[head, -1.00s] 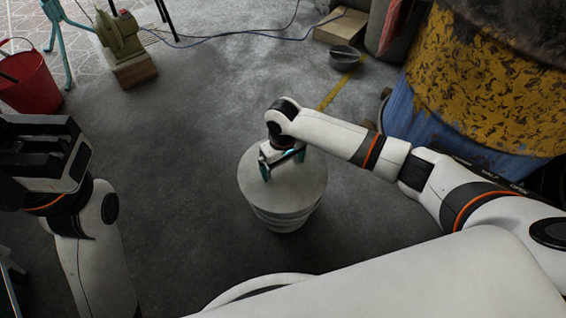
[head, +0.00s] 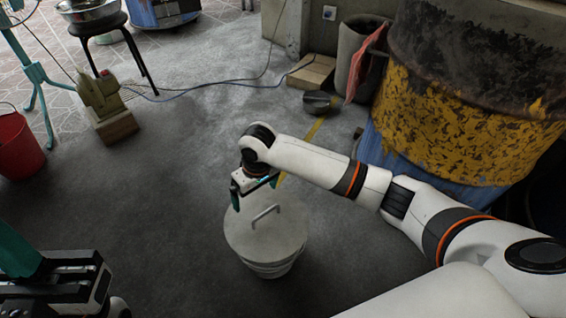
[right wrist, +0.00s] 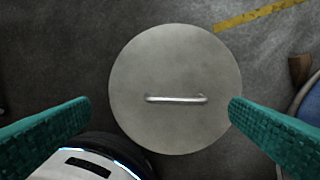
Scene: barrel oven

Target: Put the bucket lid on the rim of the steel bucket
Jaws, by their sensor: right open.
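The bucket lid (head: 250,232) is a round grey disc with a bar handle (head: 265,213). It lies on top of the steel bucket (head: 268,268) and covers its opening. From above, in the right wrist view, the lid (right wrist: 175,75) hides the bucket entirely. My right gripper (head: 256,195) is open and empty above the lid, clear of the handle. Its teal fingers stand wide apart at both sides of the right wrist view (right wrist: 160,115). My left gripper (head: 40,275) is at the lower left of the head view, away from the bucket; its jaws are not clear.
A rusty yellow and blue barrel (head: 450,100) stands at the right, behind my right arm. A red bucket (head: 18,148) is at the far left. A green tool on a wooden block (head: 115,128) and a small dark bowl (head: 318,102) are farther back. Floor left of the steel bucket is clear.

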